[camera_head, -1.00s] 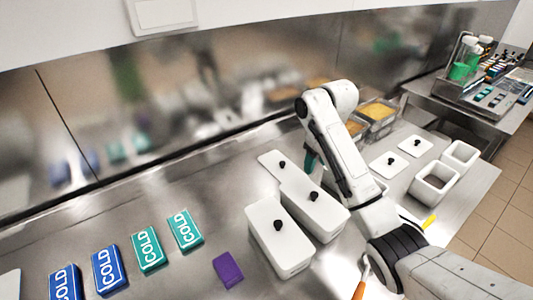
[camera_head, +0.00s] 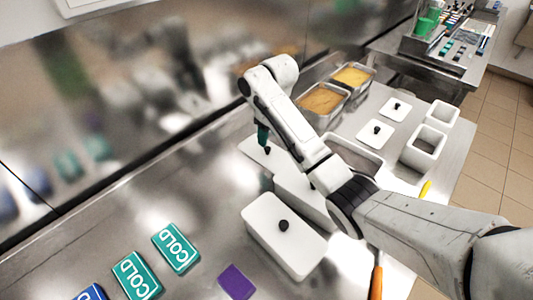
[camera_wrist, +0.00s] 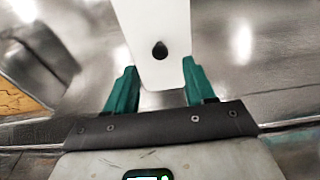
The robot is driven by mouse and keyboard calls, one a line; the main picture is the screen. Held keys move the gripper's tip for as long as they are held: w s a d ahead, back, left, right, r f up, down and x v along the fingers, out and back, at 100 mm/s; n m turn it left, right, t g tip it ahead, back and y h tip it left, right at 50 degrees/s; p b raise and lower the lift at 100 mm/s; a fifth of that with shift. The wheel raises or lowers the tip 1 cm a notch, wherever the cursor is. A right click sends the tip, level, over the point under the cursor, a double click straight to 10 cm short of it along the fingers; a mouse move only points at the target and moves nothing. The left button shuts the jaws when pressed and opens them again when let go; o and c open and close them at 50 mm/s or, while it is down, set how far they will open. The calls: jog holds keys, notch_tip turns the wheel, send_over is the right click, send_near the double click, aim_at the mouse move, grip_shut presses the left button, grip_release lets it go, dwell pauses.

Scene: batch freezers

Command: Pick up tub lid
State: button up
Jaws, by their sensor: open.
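A flat white tub lid (camera_head: 252,146) with a black knob lies on the steel counter near the back wall. In the wrist view the lid (camera_wrist: 150,20) runs between my fingers, its knob just beyond the fingertips. My gripper (camera_head: 263,136) is open, with green fingers above the lid; one finger stands to each side of it in the wrist view (camera_wrist: 159,70). Whether they touch the lid, I cannot tell. Two smaller white lids, a nearer one (camera_head: 370,136) and a farther one (camera_head: 396,113), lie to the right.
A lidded white tub (camera_head: 280,245) stands in front; another (camera_head: 300,195) is partly hidden by my arm. Open white tubs (camera_head: 424,140), food pans (camera_head: 323,115), teal cold packs (camera_head: 175,248) and a purple block (camera_head: 236,282) share the counter. The back wall is close behind my gripper.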

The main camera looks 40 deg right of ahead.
aim_at(268, 148)
jog(key=shift+w+f+p, duration=0.15)
jog(key=shift+f+p, duration=0.05)
jog(key=shift+f, duration=1.15)
jog(key=shift+w+f+p, duration=0.15)
jog(key=shift+f+p, duration=0.05)
jog(key=shift+f, duration=1.1)
jog(key=shift+c, duration=0.3)
grip_shut()
